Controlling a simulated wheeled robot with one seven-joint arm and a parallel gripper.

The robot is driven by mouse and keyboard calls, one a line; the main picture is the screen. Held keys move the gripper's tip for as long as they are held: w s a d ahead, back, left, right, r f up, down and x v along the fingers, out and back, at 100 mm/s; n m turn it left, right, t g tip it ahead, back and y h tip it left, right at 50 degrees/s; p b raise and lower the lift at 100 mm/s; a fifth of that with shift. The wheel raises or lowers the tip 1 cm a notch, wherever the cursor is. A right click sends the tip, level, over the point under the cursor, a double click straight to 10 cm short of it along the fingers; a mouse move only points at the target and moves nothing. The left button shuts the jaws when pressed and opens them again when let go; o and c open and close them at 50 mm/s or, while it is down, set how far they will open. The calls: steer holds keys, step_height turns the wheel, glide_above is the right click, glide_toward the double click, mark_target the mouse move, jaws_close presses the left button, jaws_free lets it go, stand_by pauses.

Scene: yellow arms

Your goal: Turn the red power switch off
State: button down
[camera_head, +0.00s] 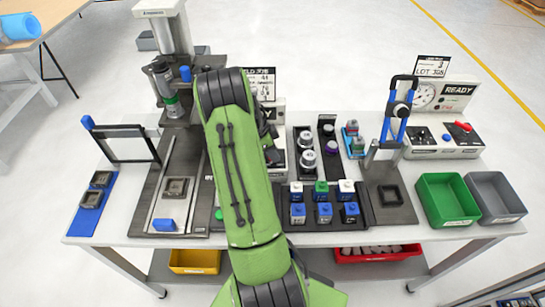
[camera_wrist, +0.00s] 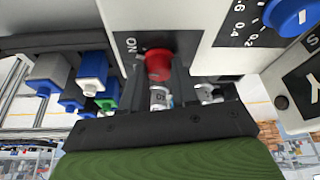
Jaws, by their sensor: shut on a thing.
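In the head view, my green arm covers the switch and the fingertips. Whether the knob is turned cannot be told, as the fingers hide part of it.
A blue dial (camera_wrist: 290,14) with a number scale sits close to the right. Green (camera_head: 447,200) and grey (camera_head: 494,196) bins stand at the right. A press (camera_head: 170,95) stands at the left.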

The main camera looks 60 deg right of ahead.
steer(key=n+t+b, duration=0.1)
steer(key=n+b, duration=0.1)
steer(key=n, duration=0.1)
steer(key=n+t+h+b, duration=0.1)
steer(key=n+b, duration=0.2)
steer(key=shift+s+f+h+b, duration=0.1)
steer(key=shift+h+b, duration=0.2)
steer(key=shift+b, duration=0.05)
steer(key=n+t+b, duration=0.1)
steer(key=n+b, duration=0.1)
steer(key=n, duration=0.1)
steer(key=shift+s+n, duration=0.1)
steer(key=shift+n, duration=0.3)
steer(key=shift+n+t+b, duration=0.75)
steer(key=shift+n+t, duration=0.05)
steer(key=shift+n, duration=0.7)
steer(key=c, duration=0.9)
jaws_free()
steer(key=shift+o, duration=0.2)
steer(key=p+v, duration=0.2)
steer(key=v, duration=1.4)
steer(key=shift+p, duration=0.4)
